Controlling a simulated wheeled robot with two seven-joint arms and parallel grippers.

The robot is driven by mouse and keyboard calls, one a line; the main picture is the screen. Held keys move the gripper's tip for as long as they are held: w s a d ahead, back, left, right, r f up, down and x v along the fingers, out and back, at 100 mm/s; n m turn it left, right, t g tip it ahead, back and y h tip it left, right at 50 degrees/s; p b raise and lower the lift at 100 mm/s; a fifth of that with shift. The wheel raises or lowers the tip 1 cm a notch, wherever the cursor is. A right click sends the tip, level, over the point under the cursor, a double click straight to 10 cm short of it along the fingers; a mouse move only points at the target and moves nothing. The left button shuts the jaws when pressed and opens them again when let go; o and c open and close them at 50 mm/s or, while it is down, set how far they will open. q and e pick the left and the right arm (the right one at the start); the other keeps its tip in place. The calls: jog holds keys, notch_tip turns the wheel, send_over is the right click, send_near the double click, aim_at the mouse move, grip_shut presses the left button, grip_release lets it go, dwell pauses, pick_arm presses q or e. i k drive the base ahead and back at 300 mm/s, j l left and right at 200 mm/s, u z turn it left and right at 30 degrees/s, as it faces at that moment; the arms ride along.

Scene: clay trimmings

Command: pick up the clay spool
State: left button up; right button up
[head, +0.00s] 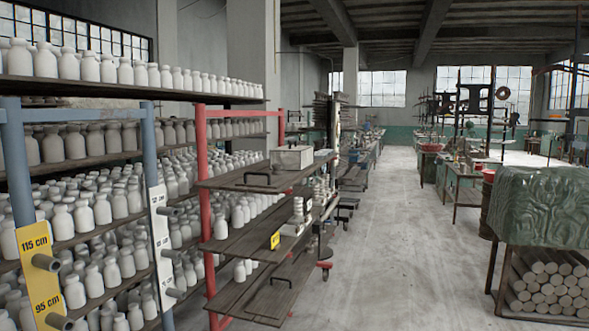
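A small pale piece with stacked flanges, which looks like the clay spool (298,208), stands on the middle shelf of the red-framed rack (202,160). Other small pale pieces (319,188) stand behind it on the same shelf. At this distance I cannot tell for sure which piece is the clay spool. Neither of my grippers is in view.
Shelves of white bottles (90,67) fill the left. A grey box (291,158) sits on the red rack's top shelf. A green-covered block (543,205) stands at right above stacked cylinders (545,280). The grey floor (400,240) between is clear.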

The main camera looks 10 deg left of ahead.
aim_at(276, 167)
jog(key=i+l, duration=0.3)
jog(key=i, duration=0.15)
jog(key=i+l+z, duration=0.1)
jog(key=i+l, duration=0.55)
jog(key=i, duration=0.2)
jog(key=i+l, duration=0.25)
jog(key=i, duration=0.2)
jog(key=i+l+z, duration=0.1)
jog(key=i+l, duration=0.2)
jog(key=i, duration=0.15)
jog(key=i+l, duration=0.25)
jog(key=i, duration=0.2)
jog(key=l+z, duration=0.05)
